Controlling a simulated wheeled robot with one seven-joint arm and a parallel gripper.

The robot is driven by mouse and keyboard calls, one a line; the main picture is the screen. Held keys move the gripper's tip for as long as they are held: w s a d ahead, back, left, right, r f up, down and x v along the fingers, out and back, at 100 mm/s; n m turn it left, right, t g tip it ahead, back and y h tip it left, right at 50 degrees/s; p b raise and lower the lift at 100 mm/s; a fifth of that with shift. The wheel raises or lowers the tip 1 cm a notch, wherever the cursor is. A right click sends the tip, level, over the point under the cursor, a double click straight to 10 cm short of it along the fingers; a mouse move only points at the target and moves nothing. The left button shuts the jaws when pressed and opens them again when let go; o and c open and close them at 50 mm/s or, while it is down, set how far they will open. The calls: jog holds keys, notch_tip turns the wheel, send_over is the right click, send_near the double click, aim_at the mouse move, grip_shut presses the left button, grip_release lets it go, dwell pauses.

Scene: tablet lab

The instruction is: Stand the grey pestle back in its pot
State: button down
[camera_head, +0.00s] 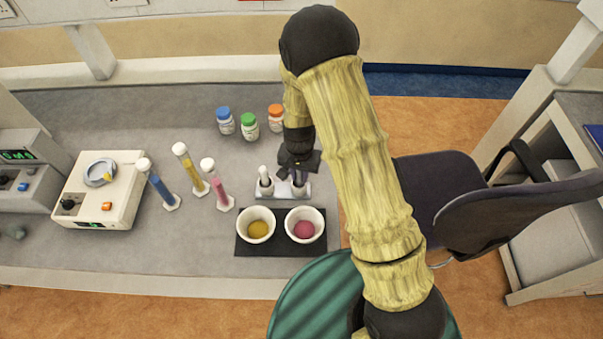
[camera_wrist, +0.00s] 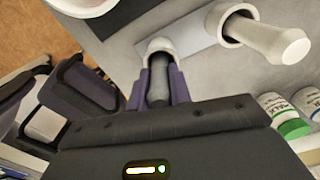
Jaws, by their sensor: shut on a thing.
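The grey pestle (camera_wrist: 159,78) is between the purple fingers of my gripper (camera_wrist: 160,90), which is shut on it. Its far end meets the mouth of a white pot (camera_wrist: 160,45), and appears to be inside the rim; how deep it sits is hidden. In the head view my gripper (camera_head: 294,174) is right above this pot (camera_head: 300,189), pointing down, and hides most of the pestle. A white pestle (camera_wrist: 277,41) stands tilted in the neighbouring pot (camera_head: 265,188). Both pots are on a pale holder plate (camera_head: 281,193).
Two bowls, with yellow (camera_head: 257,229) and pink (camera_head: 304,230) contents, stand on a black mat (camera_head: 281,250) in front. Capped bottles (camera_head: 249,126) stand behind. Several coloured cylinders (camera_head: 217,186) and a balance (camera_head: 100,190) are to the left. A chair (camera_head: 500,215) is at right.

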jog(key=shift+w, duration=0.1)
jog(key=c, duration=1.2)
grip_release()
jog(key=shift+s+a, duration=0.2)
jog(key=shift+s, duration=0.05)
jog(key=shift+w+d+r, duration=0.1)
jog(key=shift+d+r, duration=0.05)
jog(key=shift+r, duration=0.55)
notch_tip(320, 180, up, 16)
jog(key=b, duration=0.3)
jog(key=shift+a, duration=0.25)
